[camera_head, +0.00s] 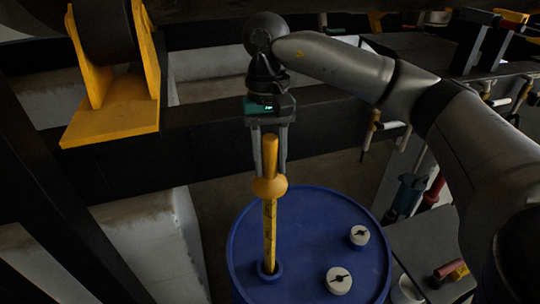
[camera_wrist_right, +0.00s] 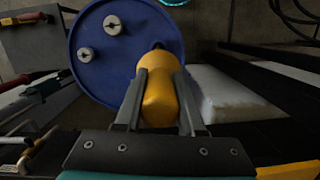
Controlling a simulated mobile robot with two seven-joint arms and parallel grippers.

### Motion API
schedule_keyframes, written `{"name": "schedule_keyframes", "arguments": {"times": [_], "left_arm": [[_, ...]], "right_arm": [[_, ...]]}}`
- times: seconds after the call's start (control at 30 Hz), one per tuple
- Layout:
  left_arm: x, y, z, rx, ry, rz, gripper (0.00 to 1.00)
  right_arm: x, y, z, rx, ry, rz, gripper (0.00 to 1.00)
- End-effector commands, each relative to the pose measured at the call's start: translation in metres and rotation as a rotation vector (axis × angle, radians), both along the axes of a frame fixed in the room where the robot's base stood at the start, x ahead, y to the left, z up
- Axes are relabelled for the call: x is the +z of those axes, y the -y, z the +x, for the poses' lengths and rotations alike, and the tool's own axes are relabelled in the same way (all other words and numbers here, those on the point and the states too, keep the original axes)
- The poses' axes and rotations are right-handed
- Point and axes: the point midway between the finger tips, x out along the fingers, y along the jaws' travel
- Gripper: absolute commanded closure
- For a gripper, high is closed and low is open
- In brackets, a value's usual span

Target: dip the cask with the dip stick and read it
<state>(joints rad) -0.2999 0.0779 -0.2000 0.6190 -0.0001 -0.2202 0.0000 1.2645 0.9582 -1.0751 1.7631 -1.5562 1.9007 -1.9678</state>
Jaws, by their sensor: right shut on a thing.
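The blue cask (camera_head: 315,240) stands upright at the lower middle of the head view, and its lid shows in the wrist view (camera_wrist_right: 115,70). The yellow dip stick (camera_head: 269,230) stands nearly upright, its lower end in the collared opening (camera_head: 270,271) at the lid's near left. How deep it reaches is hidden. My right gripper (camera_head: 269,165) is shut on the stick's thick yellow handle, above its round collar. The handle also shows between the fingers in the wrist view (camera_wrist_right: 159,98). Dark marks run along the stick, too small to read. My left gripper is in neither view.
Two pale caps (camera_head: 339,280) (camera_head: 359,235) sit on the cask lid. A dark beam (camera_head: 200,140) runs behind the stick, with a yellow bracket (camera_head: 115,100) at upper left. A grey surface with small tools (camera_head: 450,271) lies right of the cask.

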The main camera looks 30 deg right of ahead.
Motion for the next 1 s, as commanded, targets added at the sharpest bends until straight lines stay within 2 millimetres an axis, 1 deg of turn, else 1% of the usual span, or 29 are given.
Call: {"name": "schedule_keyframes", "arguments": {"times": [0.1, 1.0], "left_arm": [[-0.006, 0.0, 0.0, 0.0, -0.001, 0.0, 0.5], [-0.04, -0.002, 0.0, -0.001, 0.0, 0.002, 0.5]], "right_arm": [[-0.01, 0.0, 0.0, 0.0, 0.0, -0.001, 1.0], [-0.073, 0.0, 0.0, 0.0, 0.0, 0.0, 1.0]]}}
